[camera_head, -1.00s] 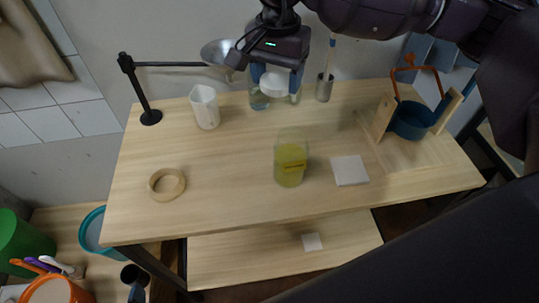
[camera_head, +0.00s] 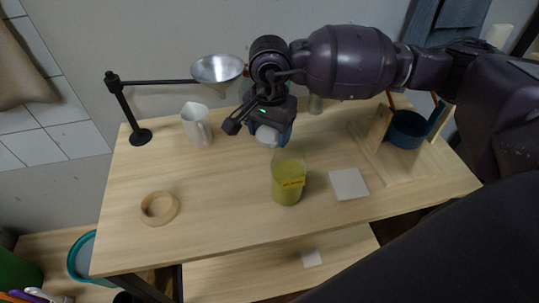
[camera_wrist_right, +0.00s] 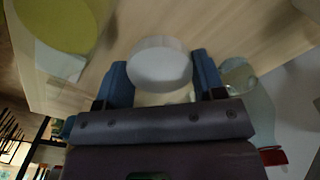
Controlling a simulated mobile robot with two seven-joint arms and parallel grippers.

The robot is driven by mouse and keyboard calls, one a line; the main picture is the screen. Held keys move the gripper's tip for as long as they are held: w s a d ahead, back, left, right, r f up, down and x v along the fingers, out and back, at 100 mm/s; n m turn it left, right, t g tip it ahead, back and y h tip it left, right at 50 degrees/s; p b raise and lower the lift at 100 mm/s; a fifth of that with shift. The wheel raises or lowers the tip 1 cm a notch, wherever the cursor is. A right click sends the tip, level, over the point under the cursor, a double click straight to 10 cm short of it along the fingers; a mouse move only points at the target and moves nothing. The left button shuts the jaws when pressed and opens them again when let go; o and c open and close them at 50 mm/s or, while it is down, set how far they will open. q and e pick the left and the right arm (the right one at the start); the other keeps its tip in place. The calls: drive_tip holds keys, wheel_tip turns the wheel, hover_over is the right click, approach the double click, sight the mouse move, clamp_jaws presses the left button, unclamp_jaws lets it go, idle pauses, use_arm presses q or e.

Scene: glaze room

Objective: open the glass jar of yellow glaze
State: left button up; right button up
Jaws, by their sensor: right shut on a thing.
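The glass jar of yellow glaze (camera_head: 287,183) stands upright on the table, front of centre. It has a small yellow-orange label, and I see no lid on it. It also shows in the right wrist view (camera_wrist_right: 62,22) at the upper left. My right gripper (camera_head: 270,131) is behind the jar and a little left of it, above the table. Its blue fingers are shut on a round white lid (camera_wrist_right: 159,66), which also shows in the head view (camera_head: 266,136). The lid is apart from the jar. My left gripper is not in view.
A white tile (camera_head: 348,184) lies right of the jar, a wooden ring (camera_head: 147,211) at the left. A white jug (camera_head: 194,125) and a stand with a metal funnel (camera_head: 217,68) are at the back left. A blue pot (camera_head: 407,131) sits in a wooden frame at the right.

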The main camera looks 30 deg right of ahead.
sight(270, 163)
wheel_tip(270, 163, down, 4)
drive_tip(key=shift+r, duration=0.1)
wheel_tip(270, 163, down, 4)
drive_tip(key=shift+r+b, duration=0.1)
drive_tip(key=shift+b, duration=0.2)
drive_tip(key=shift+f, duration=0.25)
drive_tip(key=shift+f, duration=0.1)
drive_tip(key=o, duration=1)
